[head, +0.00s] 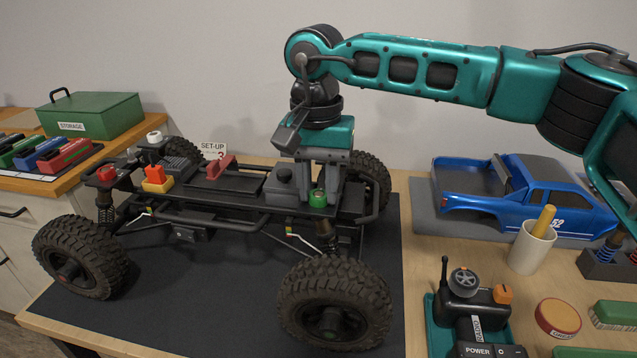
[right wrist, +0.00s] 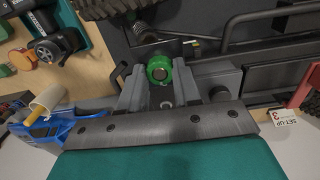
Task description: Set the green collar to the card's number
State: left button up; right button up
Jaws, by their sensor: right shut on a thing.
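The green collar (head: 317,198) sits on top of the near right shock of the black crawler chassis (head: 240,208). My right gripper (head: 322,192) reaches down from above and is shut on the collar. In the right wrist view the green collar (right wrist: 159,68) lies between the fingertips of my right gripper (right wrist: 157,75). Any scale or mark on the collar is too small to read. The SET-UP card (head: 212,149) stands behind the chassis and is partly hidden. A red 3 shows on the card in the right wrist view (right wrist: 286,117). My left gripper is out of view.
A red collar (head: 106,174) and a white collar (head: 154,137) top other shocks. A blue truck body (head: 520,200), a cup (head: 531,248) and a radio controller (head: 473,306) stand right of the dark mat (head: 205,300). A green storage box (head: 95,115) is at far left.

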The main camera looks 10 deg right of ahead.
jog(key=m, duration=0.5)
jog(key=shift+m, duration=0.4)
jog(key=m, duration=0.5)
dwell(0.4)
jog(key=o, duration=1.1)
jog(key=shift+c, duration=0.2)
